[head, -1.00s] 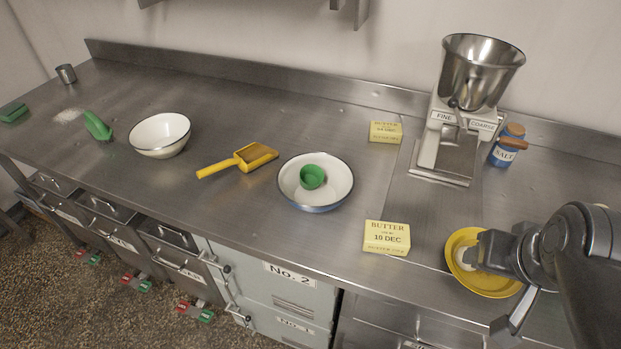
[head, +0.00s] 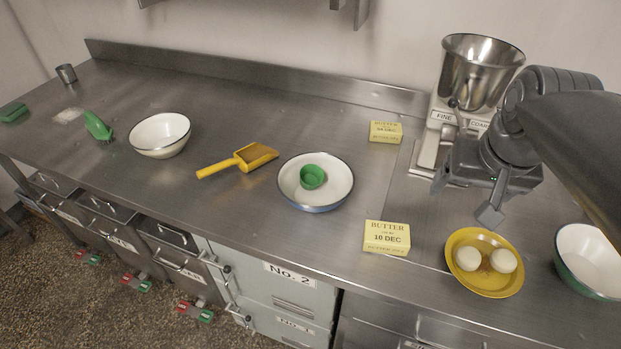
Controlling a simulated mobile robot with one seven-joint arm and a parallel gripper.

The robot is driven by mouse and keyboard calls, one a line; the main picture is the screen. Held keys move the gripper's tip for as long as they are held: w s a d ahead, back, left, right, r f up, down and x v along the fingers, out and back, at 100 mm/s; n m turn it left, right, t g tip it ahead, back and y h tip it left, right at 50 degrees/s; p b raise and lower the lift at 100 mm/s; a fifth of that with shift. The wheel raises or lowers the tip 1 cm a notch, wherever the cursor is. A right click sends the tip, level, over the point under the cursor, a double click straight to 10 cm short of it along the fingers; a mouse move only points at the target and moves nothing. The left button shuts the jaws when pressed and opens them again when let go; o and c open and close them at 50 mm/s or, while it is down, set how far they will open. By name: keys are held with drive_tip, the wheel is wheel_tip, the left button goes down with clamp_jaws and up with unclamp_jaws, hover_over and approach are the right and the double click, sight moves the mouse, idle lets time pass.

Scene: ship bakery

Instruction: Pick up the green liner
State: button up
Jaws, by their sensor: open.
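The green liner (head: 312,177) is a small green cup. It sits inside a white bowl with a blue outside (head: 336,193) in the middle of the counter in the head view. My gripper (head: 465,198) is open, with its fingers apart and nothing seen between them. It hangs above the counter on the right, in front of the grinder and behind the yellow plate, well to the right of the liner and apart from it.
The yellow plate (head: 484,284) holds two pale round pieces. A green-sided bowl (head: 592,262) is at the right edge. Two butter blocks (head: 387,237) (head: 385,132) stand between liner and gripper. The grinder (head: 478,75) is behind my arm. A yellow scoop (head: 240,161) lies left of the liner's bowl.

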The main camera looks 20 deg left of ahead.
drive_tip(key=w+a+n+g, duration=0.1)
drive_tip(key=w+a+g, duration=0.1)
drive_tip(key=w+a, duration=0.5)
drive_tip(key=n+g, duration=0.3)
drive_tip(key=g, duration=0.1)
hover_over(312, 183)
drive_tip(key=shift+f, duration=9.95)
drive_tip(key=c, duration=0.7)
